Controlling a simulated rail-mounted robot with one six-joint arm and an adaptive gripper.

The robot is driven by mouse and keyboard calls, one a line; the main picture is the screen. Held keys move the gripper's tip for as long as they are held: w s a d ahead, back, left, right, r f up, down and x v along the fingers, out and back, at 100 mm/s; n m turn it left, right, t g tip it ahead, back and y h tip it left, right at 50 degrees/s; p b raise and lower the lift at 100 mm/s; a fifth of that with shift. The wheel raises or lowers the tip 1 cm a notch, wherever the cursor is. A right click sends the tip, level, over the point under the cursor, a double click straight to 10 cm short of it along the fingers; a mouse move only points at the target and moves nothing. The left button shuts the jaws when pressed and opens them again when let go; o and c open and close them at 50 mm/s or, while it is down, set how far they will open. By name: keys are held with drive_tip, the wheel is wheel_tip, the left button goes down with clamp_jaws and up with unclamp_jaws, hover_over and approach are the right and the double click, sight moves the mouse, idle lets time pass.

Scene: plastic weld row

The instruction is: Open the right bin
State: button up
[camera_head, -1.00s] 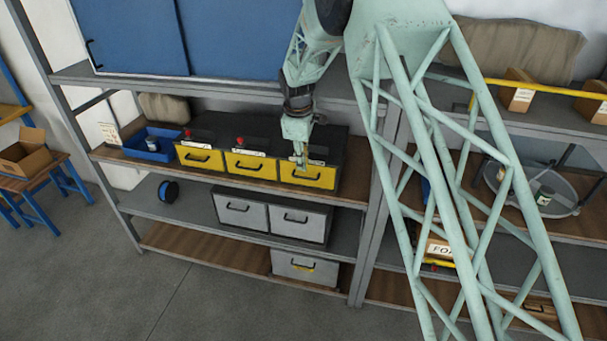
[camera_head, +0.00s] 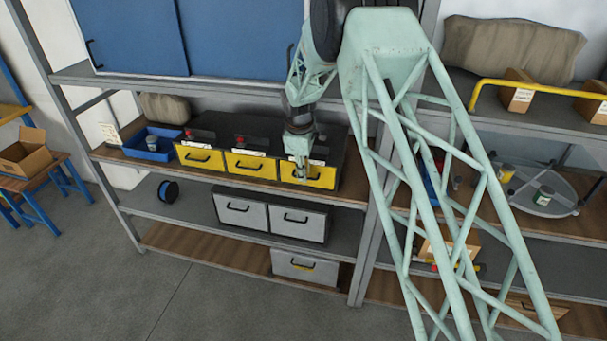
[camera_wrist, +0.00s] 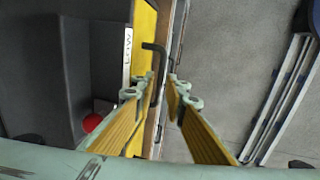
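The right bin (camera_head: 322,177) is the rightmost of three yellow-fronted bins on the wooden shelf, with a black handle on its front; it looks closed. My gripper (camera_head: 300,174) points down at the left part of its front. In the wrist view the yellow front (camera_wrist: 143,30) runs along the bin's edge, and the black handle (camera_wrist: 161,62) stands out from it. My gripper (camera_wrist: 162,80) is open there, one yellow-padded finger on each side of the handle's near part. I cannot tell whether either finger touches the handle.
The middle bin (camera_head: 251,165) and left bin (camera_head: 200,158) stand close beside it. A blue tray (camera_head: 152,146) is further left. Grey bins (camera_head: 270,216) sit on the shelf below. Open floor (camera_head: 110,285) lies in front of the rack.

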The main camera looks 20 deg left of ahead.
drive_tip(key=shift+c, duration=0.3)
clamp_jaws()
drive_tip(key=shift+s, duration=0.15)
